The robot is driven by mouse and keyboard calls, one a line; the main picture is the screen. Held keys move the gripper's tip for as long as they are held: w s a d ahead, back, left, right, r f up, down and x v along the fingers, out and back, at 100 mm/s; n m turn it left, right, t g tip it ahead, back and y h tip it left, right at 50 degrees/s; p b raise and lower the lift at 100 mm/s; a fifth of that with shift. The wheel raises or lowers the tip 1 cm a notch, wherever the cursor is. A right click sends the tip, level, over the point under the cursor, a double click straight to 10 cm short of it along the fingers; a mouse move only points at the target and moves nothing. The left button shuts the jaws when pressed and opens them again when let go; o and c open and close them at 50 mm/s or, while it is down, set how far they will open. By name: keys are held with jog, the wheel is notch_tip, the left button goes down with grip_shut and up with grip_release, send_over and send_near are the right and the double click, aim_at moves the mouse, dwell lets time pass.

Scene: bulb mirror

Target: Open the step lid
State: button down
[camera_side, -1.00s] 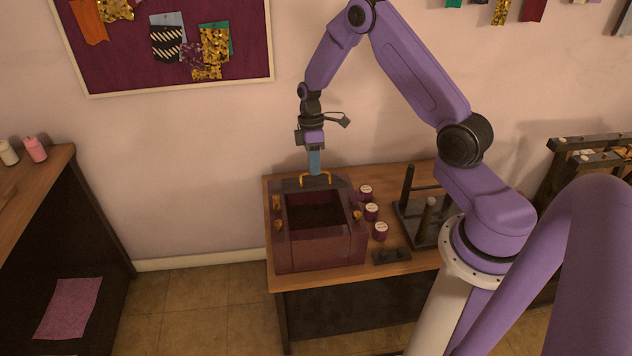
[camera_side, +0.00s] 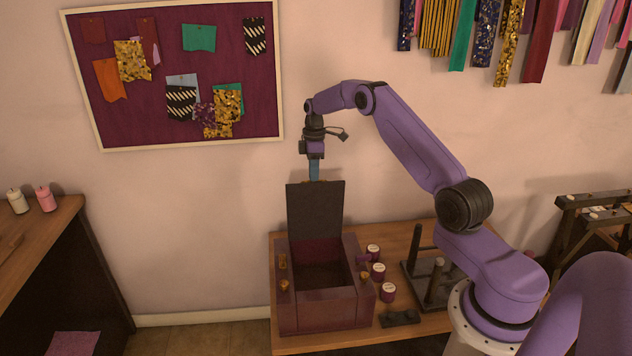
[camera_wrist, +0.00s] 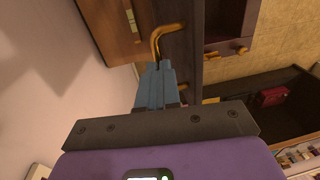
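A maroon box (camera_side: 318,308) stands on the table with its open, dark inside facing up. Its dark lid (camera_side: 315,210) stands roughly upright at the back edge; in the wrist view the lid (camera_wrist: 185,55) shows as a dark strip. My gripper (camera_side: 314,180) is at the lid's top edge. In the wrist view my gripper's blue fingers (camera_wrist: 156,66) are close together on the lid's gold handle (camera_wrist: 157,40). The fingers cover the middle of the handle, and its two bent ends show on either side.
Several small labelled jars (camera_side: 378,272) stand right of the box. A dark peg stand (camera_side: 428,282) is farther right, and a small dark block (camera_side: 400,318) lies near the table's front. The wall is behind the lid.

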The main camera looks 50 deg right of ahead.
jog(key=f, duration=0.3)
jog(key=shift+a+f+g, duration=0.3)
jog(key=shift+f+g, duration=0.05)
jog(key=shift+g, duration=0.05)
jog(key=shift+w+d+f, duration=0.15)
jog(key=shift+w+d, duration=0.25)
jog(key=shift+w, duration=0.2)
jog(key=c, duration=1.4)
grip_release()
jog(key=shift+o, duration=0.2)
jog(key=r, duration=0.1)
jog(key=w+d+r, duration=0.1)
jog(key=shift+w+d+r+t, duration=0.15)
jog(key=shift+r+t, duration=0.15)
jog(key=shift+r, duration=0.05)
jog(key=shift+o, duration=0.8)
jog(key=s+a+r, duration=0.2)
jog(key=s+r, duration=0.4)
jog(key=r, duration=0.1)
jog(key=s+a+r, duration=0.2)
jog(key=s+r, duration=0.4)
jog(key=s, duration=0.1)
jog(key=shift+a+r, duration=0.3)
jog(key=shift+r, duration=0.1)
jog(key=shift+w, duration=0.1)
